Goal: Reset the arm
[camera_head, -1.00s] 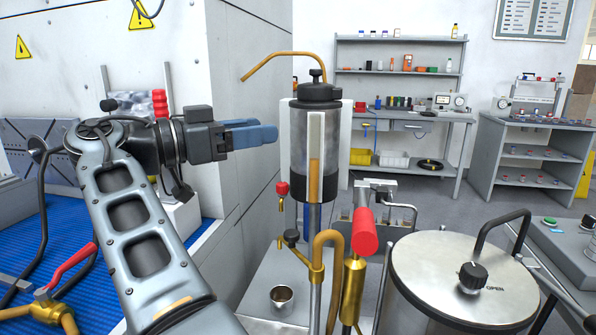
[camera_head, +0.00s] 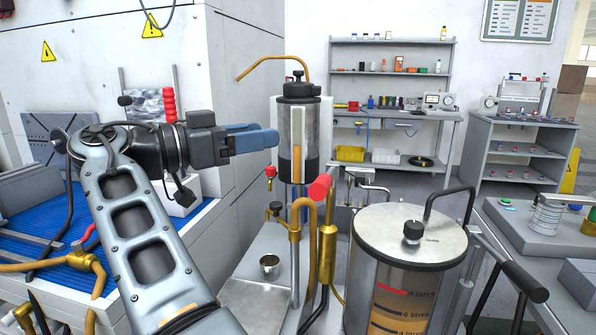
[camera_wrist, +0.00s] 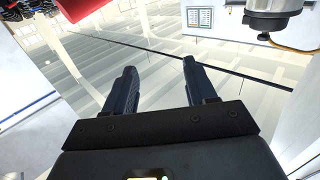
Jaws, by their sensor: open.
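My gripper (camera_head: 268,139) is in front of the white wall block at the left, at the end of my grey arm, pointing right. Its blue fingers overlap in the head view. In the wrist view my gripper (camera_wrist: 158,82) shows two dark fingers well apart with nothing between them. The tall cylinder with a black cap (camera_head: 298,130) stands right of the fingertips; a gap shows between them in the head view.
A steel drum (camera_head: 411,236) with a lid handle stands at front right. A brass pipe (camera_head: 327,255) and a red-ended lever (camera_head: 320,188) stand in the middle. A blue ribbed bed (camera_head: 75,256) lies at left. Shelves (camera_head: 393,72) stand behind.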

